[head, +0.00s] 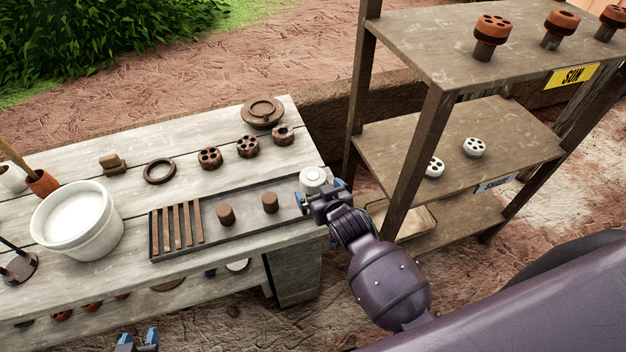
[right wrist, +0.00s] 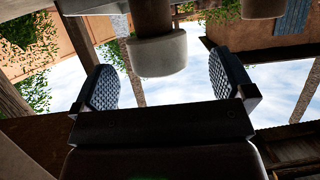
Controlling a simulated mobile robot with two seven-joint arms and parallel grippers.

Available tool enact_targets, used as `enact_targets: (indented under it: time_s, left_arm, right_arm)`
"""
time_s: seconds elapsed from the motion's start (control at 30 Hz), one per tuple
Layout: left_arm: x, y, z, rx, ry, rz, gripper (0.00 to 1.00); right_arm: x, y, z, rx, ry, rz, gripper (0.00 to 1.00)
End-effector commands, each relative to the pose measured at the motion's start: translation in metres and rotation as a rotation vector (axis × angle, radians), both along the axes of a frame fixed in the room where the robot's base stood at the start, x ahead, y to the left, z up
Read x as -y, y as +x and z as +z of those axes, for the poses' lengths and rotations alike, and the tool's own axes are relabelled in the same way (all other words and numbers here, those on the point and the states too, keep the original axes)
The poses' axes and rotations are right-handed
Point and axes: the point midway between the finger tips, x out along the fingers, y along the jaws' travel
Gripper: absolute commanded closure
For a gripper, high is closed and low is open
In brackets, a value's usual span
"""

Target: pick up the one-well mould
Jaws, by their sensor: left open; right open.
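The brown mould with what looks like a single well (head: 283,134) stands on the table near its right back edge. Two similar brown moulds with several wells, a nearer one (head: 210,157) and a middle one (head: 247,147), stand to its left. My right gripper (head: 322,193) is open at the table's right end, in front of the one-well mould and apart from it. A white round piece (head: 313,177) is right by its fingers. In the right wrist view a white rounded piece (right wrist: 157,55) on a dark stem shows beyond the open fingers. My left gripper (head: 138,341) is open at the bottom edge, off the table.
A dark tray (head: 238,230) with slats and two brown plugs lies along the table front. A round brown lidded piece (head: 262,111), a dark ring (head: 160,171) and a white bucket (head: 78,249) stand on the table. A wooden shelf (head: 450,150) rises close at the right.

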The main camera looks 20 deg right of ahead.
Motion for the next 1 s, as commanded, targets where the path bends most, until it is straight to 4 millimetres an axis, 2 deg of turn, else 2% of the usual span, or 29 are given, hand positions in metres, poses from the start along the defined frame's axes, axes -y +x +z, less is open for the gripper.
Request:
enact_targets:
  time_s: [0.27, 0.4, 0.77, 0.87, 1.0]
  left_arm:
    - [0.0, 0.0, 0.004, -0.001, 0.0, 0.0, 0.57]
    - [0.0, 0.0, 0.002, -0.001, 0.0, 0.0, 0.57]
    - [0.0, -0.001, 0.002, -0.001, 0.0, 0.0, 0.57]
    - [0.0, -0.001, 0.002, -0.001, 0.001, 0.001, 0.57]
    - [-0.001, -0.001, 0.002, -0.001, 0.001, 0.0, 0.57]
  right_arm:
    - [0.001, 0.032, -0.002, 0.002, -0.001, 0.002, 0.0]
    - [0.0, 0.044, -0.009, -0.001, 0.0, 0.001, 0.0]
    - [-0.001, 0.051, -0.012, 0.0, 0.001, 0.0, 0.0]
    - [-0.001, 0.051, -0.012, 0.0, 0.001, 0.0, 0.12]
    - [-0.001, 0.051, -0.012, 0.0, 0.001, 0.0, 0.34]
